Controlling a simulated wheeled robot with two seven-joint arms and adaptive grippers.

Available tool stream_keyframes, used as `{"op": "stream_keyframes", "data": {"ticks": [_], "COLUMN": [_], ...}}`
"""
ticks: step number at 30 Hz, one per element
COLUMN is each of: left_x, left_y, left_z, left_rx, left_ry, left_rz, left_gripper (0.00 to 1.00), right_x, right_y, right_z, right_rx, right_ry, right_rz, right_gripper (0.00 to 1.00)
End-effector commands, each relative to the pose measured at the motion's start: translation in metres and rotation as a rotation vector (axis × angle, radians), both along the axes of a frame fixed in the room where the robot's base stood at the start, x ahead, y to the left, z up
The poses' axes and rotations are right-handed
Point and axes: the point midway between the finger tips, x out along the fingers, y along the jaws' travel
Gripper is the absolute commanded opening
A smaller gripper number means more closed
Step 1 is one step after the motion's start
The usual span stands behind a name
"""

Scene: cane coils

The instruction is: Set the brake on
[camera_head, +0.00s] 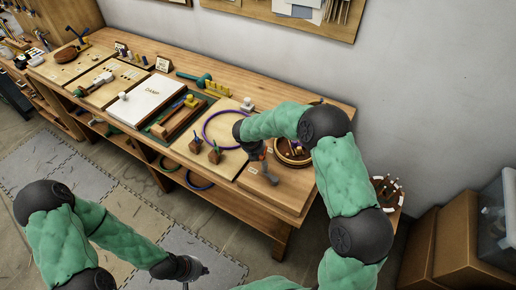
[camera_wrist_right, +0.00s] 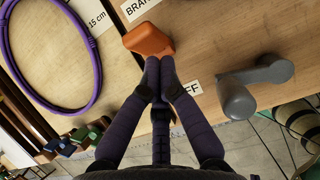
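The brake is an orange lever (camera_wrist_right: 148,40) on the wooden bench, between a label reading "BRA…" (camera_wrist_right: 138,8) and one ending in "FF" (camera_wrist_right: 188,92). It shows small in the head view (camera_head: 263,156). My right gripper (camera_wrist_right: 160,66) has its fingers together, with the tips at the lever's near edge; they seem to touch it, not straddle it. In the head view my right gripper (camera_head: 257,150) is partly hidden by its wrist. My left gripper (camera_head: 200,271) hangs over the floor, away from the bench; its finger opening is unclear.
A grey crank handle (camera_wrist_right: 250,90) stands close right of the lever in the wrist view. A purple ring (camera_wrist_right: 62,55) lies to the left. A round wooden bowl (camera_head: 292,152) is beside my right arm. A white board (camera_head: 150,98) lies farther left.

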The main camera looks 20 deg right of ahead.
Motion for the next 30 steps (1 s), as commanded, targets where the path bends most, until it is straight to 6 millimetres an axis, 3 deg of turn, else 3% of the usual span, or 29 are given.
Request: {"op": "stream_keyframes", "data": {"ticks": [9,30], "left_x": [0.000,0.000], "left_y": [0.000,0.000], "left_z": [0.015,0.017], "left_rx": [0.000,0.000], "left_ry": [0.000,0.000], "left_rz": [0.000,0.000], "left_gripper": [0.00,0.00], "right_x": [0.003,0.004], "right_y": [-0.004,-0.004], "right_z": [0.001,0.001], "right_rx": [-0.004,-0.005], "right_ry": [0.000,-0.001], "right_rz": [0.001,0.001], "right_gripper": [0.00,0.00]}}
